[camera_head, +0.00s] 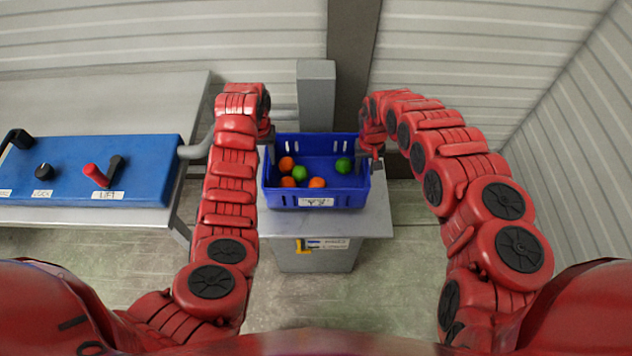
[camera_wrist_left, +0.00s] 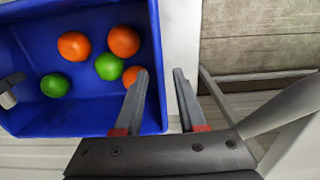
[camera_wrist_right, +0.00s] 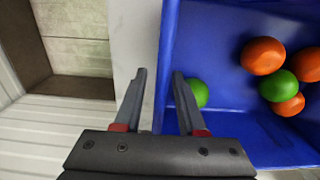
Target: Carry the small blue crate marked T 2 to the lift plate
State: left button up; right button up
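The blue crate (camera_head: 318,188) sits level on the flat top of a grey stand (camera_head: 375,218). A small white label is on its front, its lettering too small to read surely. Several orange and green balls lie inside. My left gripper (camera_head: 268,150) is at the crate's left wall and my right gripper (camera_head: 372,157) at its right wall. In the left wrist view the left fingers (camera_wrist_left: 160,100) are apart, one inside the crate and one outside. In the right wrist view the right fingers (camera_wrist_right: 158,100) straddle the opposite wall likewise. Contact with the walls is unclear.
A grey post (camera_head: 316,95) rises behind the crate. To the left a table (camera_head: 130,95) carries a blue control panel (camera_head: 140,180) with a red-handled lever (camera_head: 95,175) labelled LIFT and a black knob (camera_head: 44,171). The floor right of the stand is clear.

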pick_arm(q)
notch_tip(320, 180, up, 6)
jog(key=shift+f, duration=0.1)
jog(key=shift+r, duration=0.3)
pick_arm(e)
jog(key=shift+r, duration=0.2)
notch_tip(320, 180, up, 12)
jog(key=shift+f, duration=0.2)
dwell(0.4)
